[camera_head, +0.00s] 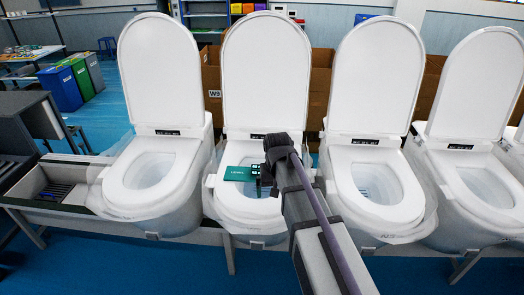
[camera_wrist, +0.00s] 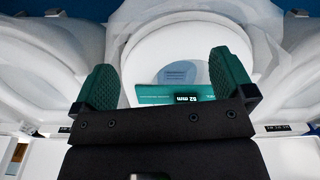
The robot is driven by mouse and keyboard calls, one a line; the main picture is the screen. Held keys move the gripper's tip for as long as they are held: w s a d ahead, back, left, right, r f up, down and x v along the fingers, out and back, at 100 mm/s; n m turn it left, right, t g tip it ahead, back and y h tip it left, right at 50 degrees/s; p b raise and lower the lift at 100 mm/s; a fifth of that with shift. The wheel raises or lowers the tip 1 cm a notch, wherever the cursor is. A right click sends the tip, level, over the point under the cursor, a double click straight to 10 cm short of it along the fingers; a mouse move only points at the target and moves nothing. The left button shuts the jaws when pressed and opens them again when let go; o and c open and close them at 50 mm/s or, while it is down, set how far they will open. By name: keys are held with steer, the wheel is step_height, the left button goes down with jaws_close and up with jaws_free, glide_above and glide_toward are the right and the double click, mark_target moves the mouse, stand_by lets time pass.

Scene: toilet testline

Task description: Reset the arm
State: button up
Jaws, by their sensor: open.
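My arm reaches from the lower right in the head view to the second toilet from the left (camera_head: 249,207). My gripper (camera_head: 262,180) is over that toilet's bowl. In the wrist view, my gripper (camera_wrist: 165,82) has its two green textured fingers wide apart. A flat green plate (camera_head: 238,174) with white lettering shows at the bowl, just left of my gripper. In the wrist view the green plate (camera_wrist: 155,92) appears beyond and between the fingers, with a dark "52 mm" marking. I cannot tell whether it touches the fingers. The toilet bowl (camera_wrist: 145,48) lies behind it.
More white toilets with raised lids stand in a row, one at left (camera_head: 150,178) and one at right (camera_head: 375,185). They stand on a grey line frame (camera_head: 120,227). Cardboard boxes (camera_head: 320,80) are behind; coloured bins (camera_head: 62,88) stand far left. Blue floor is open in front.

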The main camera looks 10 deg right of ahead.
steer(key=s+n, duration=0.1)
steer(key=s, duration=1.4)
step_height(320, 180, down, 11)
steer(key=w+b, duration=0.1)
steer(key=b, duration=0.9)
steer(key=shift+r+b, duration=0.15)
steer(key=shift+b, duration=0.15)
